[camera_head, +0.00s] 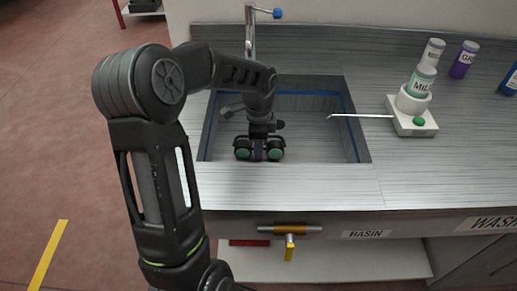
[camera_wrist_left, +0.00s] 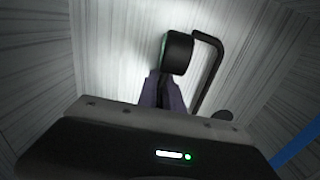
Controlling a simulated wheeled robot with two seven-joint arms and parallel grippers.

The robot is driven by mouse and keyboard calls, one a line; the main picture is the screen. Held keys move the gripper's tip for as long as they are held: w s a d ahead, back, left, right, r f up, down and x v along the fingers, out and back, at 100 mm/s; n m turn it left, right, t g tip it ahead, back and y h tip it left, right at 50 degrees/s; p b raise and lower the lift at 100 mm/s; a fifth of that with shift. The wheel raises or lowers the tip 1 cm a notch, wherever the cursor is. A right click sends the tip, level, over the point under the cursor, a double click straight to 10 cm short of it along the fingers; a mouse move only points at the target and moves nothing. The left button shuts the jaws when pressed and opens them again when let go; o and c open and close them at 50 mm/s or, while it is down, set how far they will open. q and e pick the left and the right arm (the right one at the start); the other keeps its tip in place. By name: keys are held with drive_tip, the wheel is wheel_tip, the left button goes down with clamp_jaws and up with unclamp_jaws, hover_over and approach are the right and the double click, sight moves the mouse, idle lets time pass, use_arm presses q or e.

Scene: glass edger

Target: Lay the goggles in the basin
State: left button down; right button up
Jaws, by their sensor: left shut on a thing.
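The goggles (camera_head: 243,149), with dark rims and green round lenses, are held by my left gripper (camera_head: 259,148) inside the outline of the basin (camera_head: 310,150). The basin is a grey rectangular sink with a blue line around its inner wall. In the left wrist view, one dark round eyepiece of the goggles (camera_wrist_left: 177,53) and a bent dark strap or arm (camera_wrist_left: 215,70) show past the gripper's purple fingers (camera_wrist_left: 163,92). I cannot tell whether the goggles touch the basin floor. My right gripper is in neither view.
A faucet (camera_head: 250,30) with a blue knob stands behind the basin. A white device (camera_head: 412,118) with a green button and a thin spout reaching over the basin stands at right, holding a bottle. More bottles (camera_head: 462,60) stand at the back right. A yellow-handled valve (camera_head: 290,245) is below the front edge.

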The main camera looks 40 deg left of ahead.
use_arm(q)
drive_tip(key=shift+f, duration=0.15)
drive_tip(key=c, duration=1.5)
unclamp_jaws()
wheel_tip(320, 180, up, 12)
drive_tip(key=p, duration=0.1)
drive_tip(key=shift+r, duration=0.2)
